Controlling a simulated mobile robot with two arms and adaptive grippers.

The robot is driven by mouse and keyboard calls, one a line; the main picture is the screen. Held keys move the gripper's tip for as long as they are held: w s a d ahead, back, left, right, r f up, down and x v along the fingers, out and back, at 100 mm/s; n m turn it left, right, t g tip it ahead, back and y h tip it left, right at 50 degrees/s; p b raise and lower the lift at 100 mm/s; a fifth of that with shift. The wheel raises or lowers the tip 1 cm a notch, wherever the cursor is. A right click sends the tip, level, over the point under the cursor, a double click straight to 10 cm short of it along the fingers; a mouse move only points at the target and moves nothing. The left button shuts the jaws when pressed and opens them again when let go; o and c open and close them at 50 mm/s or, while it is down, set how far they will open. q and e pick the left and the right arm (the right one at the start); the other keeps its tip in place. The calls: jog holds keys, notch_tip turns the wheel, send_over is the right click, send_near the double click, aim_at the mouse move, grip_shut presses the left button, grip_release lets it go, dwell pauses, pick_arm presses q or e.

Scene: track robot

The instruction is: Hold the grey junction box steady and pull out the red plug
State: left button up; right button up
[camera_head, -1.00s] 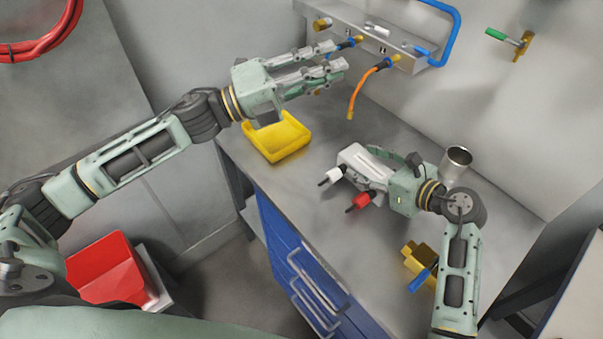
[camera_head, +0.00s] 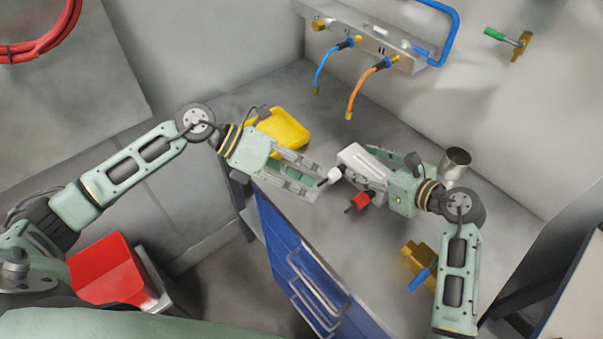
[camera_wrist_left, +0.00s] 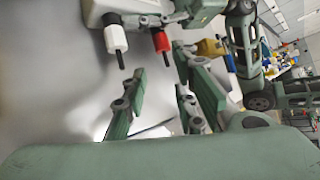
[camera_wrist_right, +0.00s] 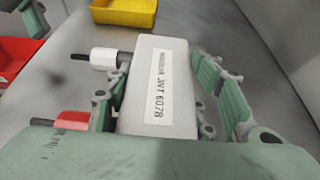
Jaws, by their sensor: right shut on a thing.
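The grey junction box (camera_head: 361,162) rests on the bench, and its label shows in the right wrist view (camera_wrist_right: 158,84). A white plug (camera_head: 334,174) and a red plug (camera_head: 360,202) stick out of its left side. My right gripper (camera_head: 376,170) is shut on the box, with fingers on both sides. My left gripper (camera_head: 318,180) is open and empty, left of the box, its fingertips close to the white plug. In the left wrist view the red plug (camera_wrist_left: 161,41) is ahead of the open fingers and the white plug (camera_wrist_left: 116,38) is to the left.
A yellow tray (camera_head: 283,130) sits behind my left gripper. A metal cup (camera_head: 455,161) stands right of the box, and a brass fitting with a blue handle (camera_head: 420,280) is nearer. A wall panel (camera_head: 365,40) has hanging blue and orange cables.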

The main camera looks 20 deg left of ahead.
aim_at(352, 202)
pick_arm(q)
jog(key=x, duration=1.1)
jog(key=shift+r, duration=0.15)
grip_shut()
